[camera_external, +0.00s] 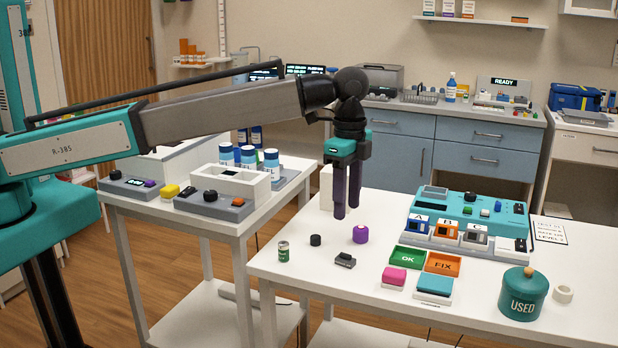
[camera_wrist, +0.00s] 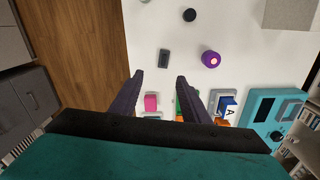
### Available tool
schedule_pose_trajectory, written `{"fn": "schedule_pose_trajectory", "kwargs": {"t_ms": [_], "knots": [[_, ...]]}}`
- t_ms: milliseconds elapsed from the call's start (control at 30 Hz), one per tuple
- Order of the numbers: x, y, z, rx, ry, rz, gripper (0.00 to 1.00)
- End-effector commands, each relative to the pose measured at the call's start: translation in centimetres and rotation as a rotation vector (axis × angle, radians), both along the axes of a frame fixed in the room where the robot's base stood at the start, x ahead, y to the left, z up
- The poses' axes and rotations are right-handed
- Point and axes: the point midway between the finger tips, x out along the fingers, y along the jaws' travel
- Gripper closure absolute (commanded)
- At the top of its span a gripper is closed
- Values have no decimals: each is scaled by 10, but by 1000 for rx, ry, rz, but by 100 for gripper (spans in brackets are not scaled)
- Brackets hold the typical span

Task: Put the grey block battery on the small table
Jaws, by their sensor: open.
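The grey block battery (camera_external: 345,260) is a small dark grey block lying on the large white table (camera_external: 390,330). In the wrist view the block (camera_wrist: 164,58) shows in line with the gap between my fingers, just past the tips. My gripper (camera_external: 346,212) points down above this table, open and empty, with the block below it. The fingers also show in the wrist view (camera_wrist: 159,76). The small table (camera_external: 180,213) stands to the left of the large one; boxes and bottles cover much of its top.
Near the block are a black cylinder (camera_external: 315,240), a purple knob-like piece (camera_external: 360,234), a small green can (camera_external: 283,251) and a pink-topped box (camera_external: 394,276). A teal console (camera_external: 465,208) stands behind right. Blue-capped bottles (camera_external: 271,164) and a white open box (camera_external: 240,185) stand on the small table.

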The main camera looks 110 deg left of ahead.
Motion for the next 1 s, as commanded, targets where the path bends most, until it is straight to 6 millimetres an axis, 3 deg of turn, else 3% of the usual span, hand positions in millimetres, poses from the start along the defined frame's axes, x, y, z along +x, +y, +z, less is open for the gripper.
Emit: {"fn": "schedule_pose_trajectory", "kwargs": {"t_ms": [133,533,1000], "knots": [[0,7,8,0,0,-2,58],[0,6,3,0,0,-2,58],[-1,6,-49,-1,2,-2,58]]}}
